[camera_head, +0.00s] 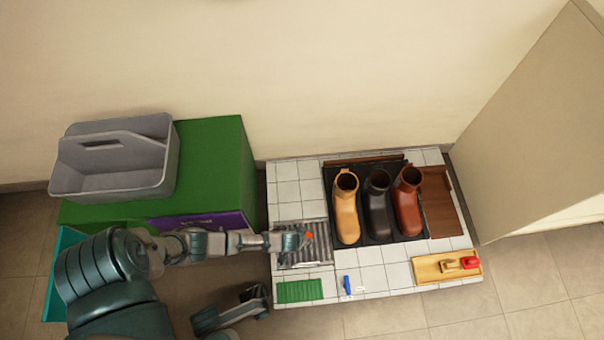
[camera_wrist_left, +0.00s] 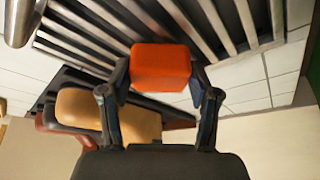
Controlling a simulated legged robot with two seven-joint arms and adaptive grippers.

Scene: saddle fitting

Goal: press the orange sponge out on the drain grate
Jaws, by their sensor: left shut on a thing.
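The orange sponge (camera_head: 309,235) is at the drain grate (camera_head: 322,252), a slatted metal panel in the white tiled platform. My left gripper (camera_head: 300,240) is over the grate. In the left wrist view, the sponge (camera_wrist_left: 160,68) sits between the two fingers of the left gripper (camera_wrist_left: 160,80), which are shut on it. The grate's slats (camera_wrist_left: 215,25) run right behind the sponge. I cannot tell whether the sponge touches them. My right gripper (camera_head: 255,298) is low in the head view, left of the platform; its jaws are too small to read.
Tan (camera_head: 347,210), black (camera_head: 379,205) and brown boots (camera_head: 408,200) stand right of the grate. A green ribbed pad (camera_head: 300,291), a blue item (camera_head: 347,284) and a wooden tray (camera_head: 430,270) lie along the front. A grey caddy (camera_head: 120,180) stands on a green cabinet (camera_head: 215,165).

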